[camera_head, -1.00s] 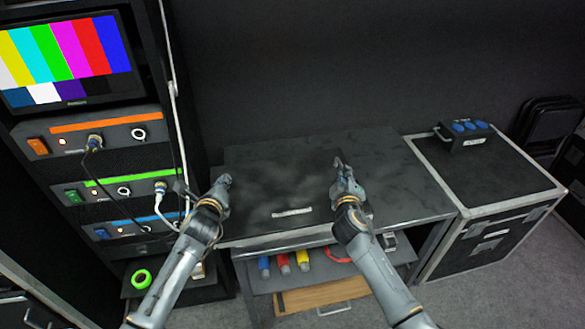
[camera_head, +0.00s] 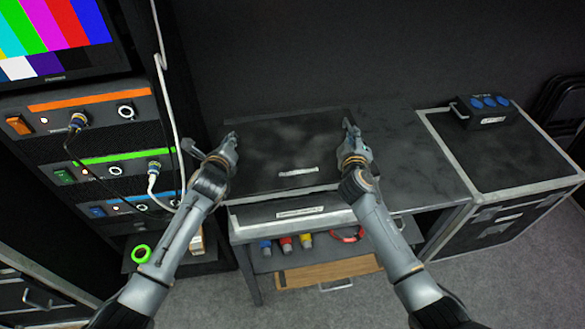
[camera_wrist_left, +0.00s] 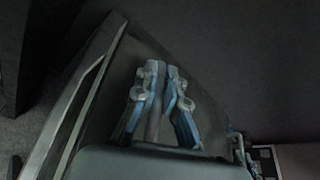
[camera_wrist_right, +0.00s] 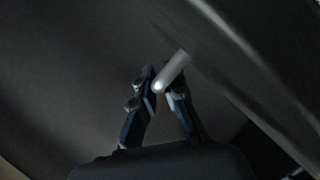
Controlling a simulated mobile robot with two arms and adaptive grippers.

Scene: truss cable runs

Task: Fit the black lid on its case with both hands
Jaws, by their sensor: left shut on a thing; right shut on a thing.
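The black lid (camera_head: 275,140) is a flat dark panel with a white label on its near side. It spans between my two grippers in the head view. The black case (camera_head: 255,213) shows below the lid's near edge as a front face with its own white label. The lid hides the case's top, and I cannot tell if they touch. My left gripper (camera_head: 229,147) is shut at the lid's left side; the left wrist view shows its fingers on a grey bar (camera_wrist_left: 155,118). My right gripper (camera_head: 351,133) is shut at the right side, with a pale bar (camera_wrist_right: 174,68) between its fingers.
The dark table (camera_head: 415,165) has free room right of the lid. A flight case (camera_head: 500,150) with a blue-socket box (camera_head: 484,109) stands further right. An equipment rack (camera_head: 115,130) with hanging cables is close to my left arm. Coloured connectors (camera_head: 286,243) lie on the shelf below.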

